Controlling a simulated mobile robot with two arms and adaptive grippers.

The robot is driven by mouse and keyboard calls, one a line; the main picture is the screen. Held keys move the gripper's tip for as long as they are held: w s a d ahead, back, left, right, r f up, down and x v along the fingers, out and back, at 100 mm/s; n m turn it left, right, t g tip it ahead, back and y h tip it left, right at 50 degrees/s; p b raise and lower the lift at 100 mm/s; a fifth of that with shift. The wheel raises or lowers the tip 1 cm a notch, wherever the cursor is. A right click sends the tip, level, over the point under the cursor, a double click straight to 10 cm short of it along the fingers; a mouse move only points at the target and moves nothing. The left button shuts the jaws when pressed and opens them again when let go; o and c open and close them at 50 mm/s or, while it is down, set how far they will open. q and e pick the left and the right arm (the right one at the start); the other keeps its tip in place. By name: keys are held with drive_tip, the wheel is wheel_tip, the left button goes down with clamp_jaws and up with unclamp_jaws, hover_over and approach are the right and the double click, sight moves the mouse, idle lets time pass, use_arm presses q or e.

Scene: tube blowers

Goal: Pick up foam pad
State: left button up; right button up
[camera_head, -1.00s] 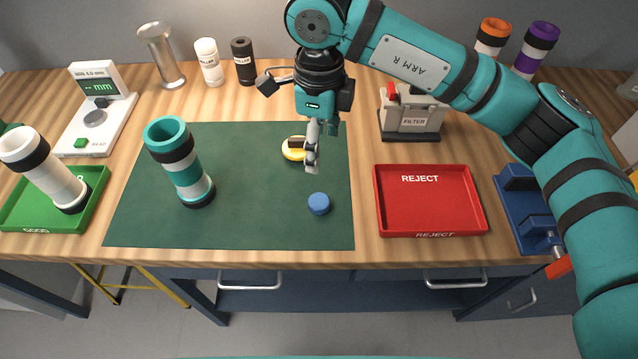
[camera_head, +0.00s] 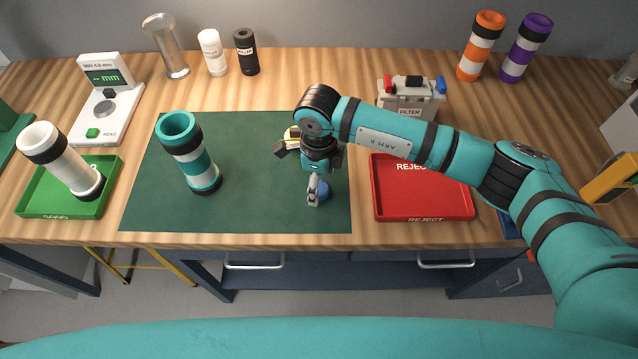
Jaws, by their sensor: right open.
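A small blue round pad (camera_head: 325,192), which I take to be the foam pad, lies on the dark green mat (camera_head: 250,215), right of the middle. My right gripper (camera_head: 314,197) comes down over it from above, with its fingers at the pad's left side and hiding part of it. It is open. I cannot tell whether the fingers touch the pad. My left gripper does not show.
A yellow-and-white round item (camera_head: 291,139) sits on the mat, partly hidden by my right wrist. A teal-and-white tube (camera_head: 192,160) stands on the mat's left. The red reject tray (camera_head: 425,217) lies to the right, the green tray (camera_head: 40,205) at left, holding a white tube (camera_head: 62,165).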

drive_tip(key=shift+f, duration=0.9)
drive_tip(key=c, duration=0.9)
drive_tip(key=shift+o, duration=0.2)
drive_tip(key=shift+r, duration=0.1)
